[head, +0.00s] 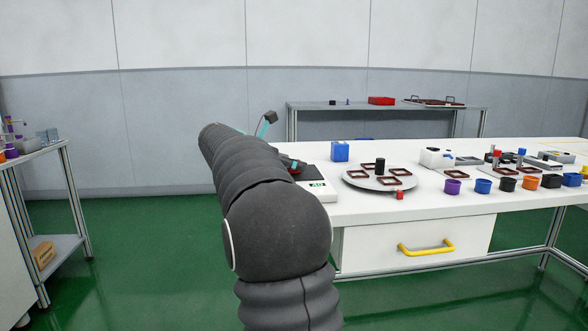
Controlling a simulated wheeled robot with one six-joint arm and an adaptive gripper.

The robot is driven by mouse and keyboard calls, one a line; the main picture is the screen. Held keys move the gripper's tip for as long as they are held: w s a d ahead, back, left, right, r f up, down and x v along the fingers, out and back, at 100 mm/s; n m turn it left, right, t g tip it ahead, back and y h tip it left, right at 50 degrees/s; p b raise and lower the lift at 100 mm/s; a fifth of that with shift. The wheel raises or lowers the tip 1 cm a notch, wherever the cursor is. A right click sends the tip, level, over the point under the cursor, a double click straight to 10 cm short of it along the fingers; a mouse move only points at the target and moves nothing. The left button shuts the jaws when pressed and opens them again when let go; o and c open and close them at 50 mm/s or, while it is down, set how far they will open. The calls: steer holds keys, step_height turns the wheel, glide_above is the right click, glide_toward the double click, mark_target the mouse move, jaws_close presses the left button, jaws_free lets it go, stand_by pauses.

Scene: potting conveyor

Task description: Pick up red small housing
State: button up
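A small red block (400,195) sits at the front edge of the white table, just in front of the round turntable. Another red and dark item (293,163) shows partly beside my arm, above a flat white-and-black device (314,187). I cannot tell which of these, if either, is the red small housing. My dark sleeved arm reaches forward and up to the left, covering the left end of the table. My gripper is hidden behind it. A teal and dark part (267,122) sticks up past the arm; I cannot tell what it is.
The turntable (352,179) carries several dark red frames and a black cylinder. A blue box (340,151) stands behind it. Several coloured cups, including a purple one (452,187), line the right front. A red bin (381,101) sits on the back table. A shelf cart (68,189) stands left.

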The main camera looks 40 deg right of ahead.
steer(key=c, duration=0.7)
